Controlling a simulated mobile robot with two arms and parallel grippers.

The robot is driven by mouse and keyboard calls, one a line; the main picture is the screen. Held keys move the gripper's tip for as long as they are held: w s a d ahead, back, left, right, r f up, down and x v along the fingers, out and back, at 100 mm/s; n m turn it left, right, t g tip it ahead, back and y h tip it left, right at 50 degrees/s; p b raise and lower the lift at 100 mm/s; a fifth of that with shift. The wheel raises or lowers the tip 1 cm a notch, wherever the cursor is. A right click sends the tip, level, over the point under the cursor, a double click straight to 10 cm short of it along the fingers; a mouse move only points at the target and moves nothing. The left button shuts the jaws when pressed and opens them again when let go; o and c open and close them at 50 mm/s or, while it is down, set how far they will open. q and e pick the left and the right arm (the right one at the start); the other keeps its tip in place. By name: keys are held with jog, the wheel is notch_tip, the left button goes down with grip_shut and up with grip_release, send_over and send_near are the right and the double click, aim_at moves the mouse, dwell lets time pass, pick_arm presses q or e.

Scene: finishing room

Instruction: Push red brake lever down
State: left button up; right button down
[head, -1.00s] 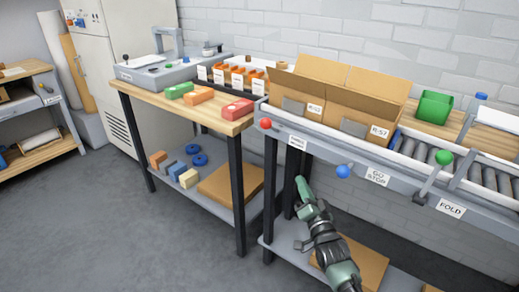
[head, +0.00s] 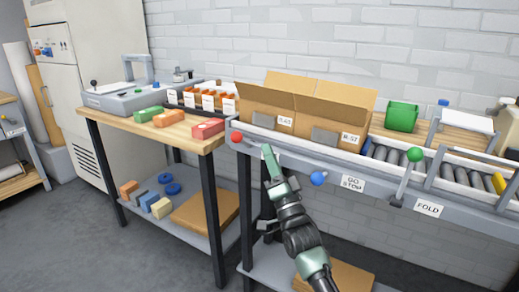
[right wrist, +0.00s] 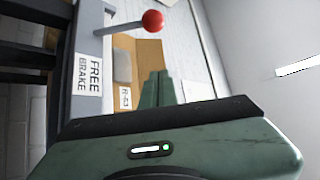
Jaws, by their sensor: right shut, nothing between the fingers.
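The red ball knob of the brake lever (head: 236,137) sits at the left end of the conveyor's front rail. In the right wrist view the red knob (right wrist: 152,19) is on a grey rod reaching out from the rail, beside a FREE / BRAKE label (right wrist: 88,62). My right gripper (head: 268,153) is shut and empty, pointing up in front of the rail, just right of the red knob and apart from it. It hides most of the label in the head view. Its closed fingers (right wrist: 157,88) show below the knob in the wrist view. My left gripper is out of view.
A blue knob (head: 319,178) by the GO STOP label and a green knob (head: 414,154) by the FOLD label stand along the same rail. Open cardboard boxes (head: 330,104) sit on the conveyor. A wooden workbench (head: 185,133) with coloured blocks is left.

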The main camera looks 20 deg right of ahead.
aim_at(241, 141)
jog(key=b+x, duration=0.1)
jog(key=x, duration=0.8)
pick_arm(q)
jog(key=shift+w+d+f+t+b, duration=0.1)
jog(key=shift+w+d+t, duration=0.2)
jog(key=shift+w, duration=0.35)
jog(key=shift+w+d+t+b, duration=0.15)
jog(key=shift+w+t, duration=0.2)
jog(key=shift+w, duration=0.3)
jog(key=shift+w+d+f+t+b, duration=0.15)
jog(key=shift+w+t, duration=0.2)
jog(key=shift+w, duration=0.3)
pick_arm(e)
jog(key=shift+a+f, duration=1.35)
jog(key=shift+a, duration=0.2)
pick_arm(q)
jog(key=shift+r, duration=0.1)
